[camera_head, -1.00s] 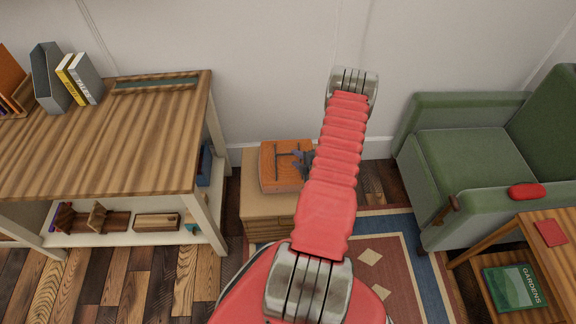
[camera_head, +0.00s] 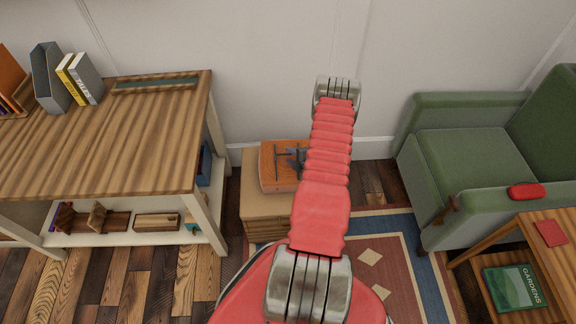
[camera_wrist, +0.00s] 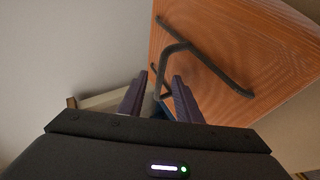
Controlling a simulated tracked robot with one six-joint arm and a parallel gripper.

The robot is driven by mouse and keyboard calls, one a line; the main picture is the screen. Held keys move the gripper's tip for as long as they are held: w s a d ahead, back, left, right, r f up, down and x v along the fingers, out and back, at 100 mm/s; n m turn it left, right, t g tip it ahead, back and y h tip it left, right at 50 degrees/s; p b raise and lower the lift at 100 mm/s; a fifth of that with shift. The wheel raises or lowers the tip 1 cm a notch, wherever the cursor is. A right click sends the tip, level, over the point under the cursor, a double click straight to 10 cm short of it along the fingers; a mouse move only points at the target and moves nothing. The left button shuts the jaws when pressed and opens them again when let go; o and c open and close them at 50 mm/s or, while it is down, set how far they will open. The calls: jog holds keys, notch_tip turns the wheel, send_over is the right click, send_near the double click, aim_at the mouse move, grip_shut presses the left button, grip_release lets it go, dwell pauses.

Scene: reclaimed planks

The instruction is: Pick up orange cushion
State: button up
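An orange, box-like item (camera_head: 270,178) with a dark bar-shaped handle on top rests on a low wooden cabinet. In the wrist view it is an orange, wood-grained surface (camera_wrist: 240,45) filling the upper right, with the black handle (camera_wrist: 176,48) across it. Nothing plainly looks like a soft orange cushion. My gripper (camera_wrist: 159,98) is open, its two dark fingers apart. The near end of the handle shows between and just beyond the fingertips; I cannot tell whether they touch it.
The low cabinet (camera_head: 262,207) stands against the wall. A wooden shelf table (camera_head: 110,150) with books is at left. A green armchair (camera_head: 462,150) with a small red item (camera_head: 527,191) on its arm is at right, beside a side table (camera_head: 500,235). A patterned rug (camera_head: 400,262) lies in front.

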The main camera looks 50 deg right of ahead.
jog(key=shift+c, duration=0.4)
grip_shut()
dwell(0.9)
